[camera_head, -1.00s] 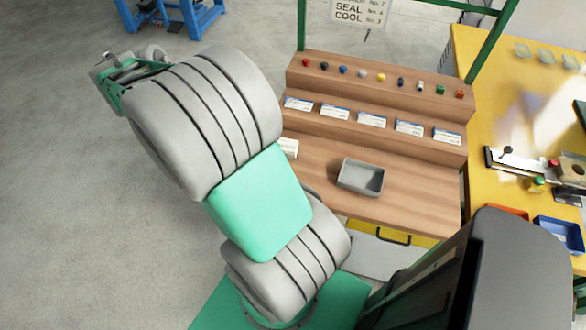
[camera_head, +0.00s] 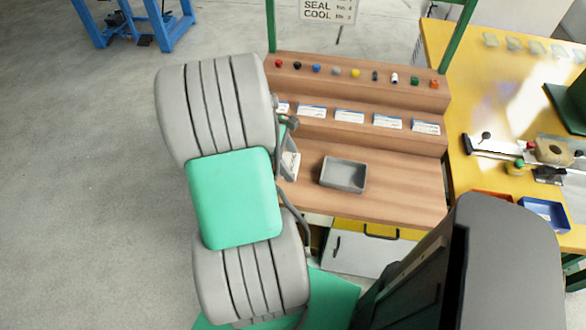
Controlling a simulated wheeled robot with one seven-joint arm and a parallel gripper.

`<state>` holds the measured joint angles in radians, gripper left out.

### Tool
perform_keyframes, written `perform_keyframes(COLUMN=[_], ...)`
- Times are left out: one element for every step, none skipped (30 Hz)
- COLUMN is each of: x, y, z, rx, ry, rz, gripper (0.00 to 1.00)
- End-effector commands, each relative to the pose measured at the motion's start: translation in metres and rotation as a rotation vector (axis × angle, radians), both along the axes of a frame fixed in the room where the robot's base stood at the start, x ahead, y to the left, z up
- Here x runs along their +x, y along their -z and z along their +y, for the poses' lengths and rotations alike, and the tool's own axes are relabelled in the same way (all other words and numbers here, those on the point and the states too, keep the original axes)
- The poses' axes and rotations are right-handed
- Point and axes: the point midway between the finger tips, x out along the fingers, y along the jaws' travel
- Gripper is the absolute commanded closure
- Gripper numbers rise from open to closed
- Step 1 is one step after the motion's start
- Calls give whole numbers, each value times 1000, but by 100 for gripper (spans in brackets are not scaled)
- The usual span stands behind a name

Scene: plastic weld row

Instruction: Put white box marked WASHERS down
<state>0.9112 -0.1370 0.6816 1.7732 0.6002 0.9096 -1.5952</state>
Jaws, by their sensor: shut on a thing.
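My gripper (camera_head: 289,145) shows only in part at the right edge of my large grey and green arm, over the left end of the wooden bench (camera_head: 385,206). It is shut on a white thing, which looks like the white box (camera_head: 291,164). The arm hides much of both. The WASHERS marking cannot be read, and I cannot tell whether the box touches the bench top. A grey open tray (camera_head: 343,175) sits on the bench to the right of the box and looks empty.
Behind the tray, bench steps carry white label cards (camera_head: 349,117) and a row of small coloured parts (camera_head: 355,73). Bare wood lies around the tray. A yellow table (camera_head: 450,60) stands on the right with a blue bin (camera_head: 544,214). Green posts (camera_head: 271,25) rise behind the bench.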

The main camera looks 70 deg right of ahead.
Motion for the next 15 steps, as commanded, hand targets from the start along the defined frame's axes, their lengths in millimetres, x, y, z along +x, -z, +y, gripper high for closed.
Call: perform_keyframes(x=[1, 2, 3, 4, 4, 5, 5, 5, 5, 5, 5, 5, 5, 6, 6], y=[9, 11, 14, 16, 18, 23, 27, 33, 41, 46, 49, 52, 53, 52, 52], z=[-6, -8, -11, -13, -15, -18, -18, -17, -17, -17, -18, -18, -18, -18, -18], rx=[2, 1, 1, 1, 1, 1, 2, 3, 3, 2, 1, 1, 0, -1, -1], ry=[1, 2, 1, 1, 0, 0, 0, -1, 0, 0, -1, 0, 0, 1, 1], rz=[1, 0, 0, 0, 0, 1, 1, 2, 2, 1, 1, 0, 0, -1, -1], gripper=[84, 84, 84, 84, 84, 84, 84, 84, 84, 84, 84, 84, 84, 84, 84])
